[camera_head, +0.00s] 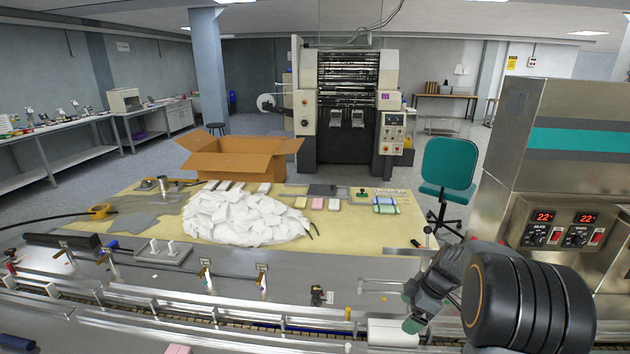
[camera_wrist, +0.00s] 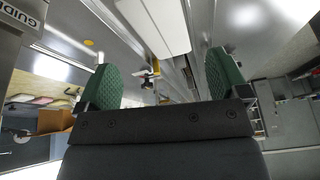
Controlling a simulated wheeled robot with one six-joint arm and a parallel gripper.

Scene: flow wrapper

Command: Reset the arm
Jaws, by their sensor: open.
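My gripper (camera_head: 410,312) is at the lower right of the head view, over the conveyor line beside a white block (camera_head: 392,333). In the wrist view my gripper (camera_wrist: 163,75) has its two green textured pads wide apart, with nothing held between them. The white block (camera_wrist: 158,20) shows beyond the pads at the top of the wrist view, apart from them. My arm is bent, with its dark, ribbed part at the right of the head view.
The conveyor (camera_head: 250,322) with metal rails runs along the front. A steel machine (camera_head: 560,180) with red displays stands close at the right. A yellow-topped table (camera_head: 345,225) holds a heap of white packets (camera_head: 245,217) and an open cardboard box (camera_head: 238,160) stands behind.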

